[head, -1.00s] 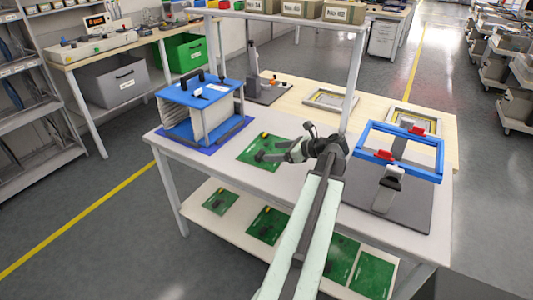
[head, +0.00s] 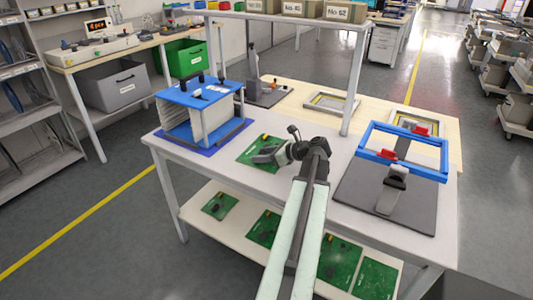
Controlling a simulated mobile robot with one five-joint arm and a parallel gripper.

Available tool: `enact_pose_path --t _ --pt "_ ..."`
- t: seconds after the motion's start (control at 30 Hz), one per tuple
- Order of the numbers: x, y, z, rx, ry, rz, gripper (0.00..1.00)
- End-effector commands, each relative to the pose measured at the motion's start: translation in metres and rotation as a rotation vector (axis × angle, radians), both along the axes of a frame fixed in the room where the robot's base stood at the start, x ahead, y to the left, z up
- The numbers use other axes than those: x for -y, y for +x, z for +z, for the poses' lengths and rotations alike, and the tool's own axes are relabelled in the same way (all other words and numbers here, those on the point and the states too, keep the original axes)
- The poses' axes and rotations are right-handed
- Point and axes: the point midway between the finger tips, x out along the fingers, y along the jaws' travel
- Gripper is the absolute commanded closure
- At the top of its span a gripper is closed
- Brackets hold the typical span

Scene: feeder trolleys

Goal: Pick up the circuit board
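A green circuit board (head: 247,152) lies on the white top of the workbench (head: 200,172), to the right of the blue-ended rack. My gripper (head: 258,155) is over the right part of this board and hides some of it. The gap between its fingers is too small and dark to read, and I cannot tell whether it touches the board. Other green circuit boards lie on the lower shelf: one at the left (head: 219,206), one left of my arm (head: 264,228), one right of it (head: 338,262) and one at the right end (head: 377,277).
The blue rack (head: 200,92) stands left of the board. A blue frame fixture on a dark base (head: 352,200) stands to the right. A metal post (head: 352,85) rises behind my arm. A grey bin (head: 118,88) and green bin (head: 187,58) stand under the back-left table.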

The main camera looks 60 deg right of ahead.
Motion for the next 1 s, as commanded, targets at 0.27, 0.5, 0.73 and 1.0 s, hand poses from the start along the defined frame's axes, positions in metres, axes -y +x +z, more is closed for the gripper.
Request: enact_pose_path --t 0.27,0.5,0.73,1.0 --pt "0.0 0.0 0.0 0.001 0.0 0.0 1.0" --pt "0.0 -0.001 0.018 0.001 0.0 -0.001 1.0" --pt "0.0 -0.001 0.064 0.001 0.0 -0.001 1.0" --pt "0.0 -0.001 0.103 0.001 0.0 -0.001 1.0"
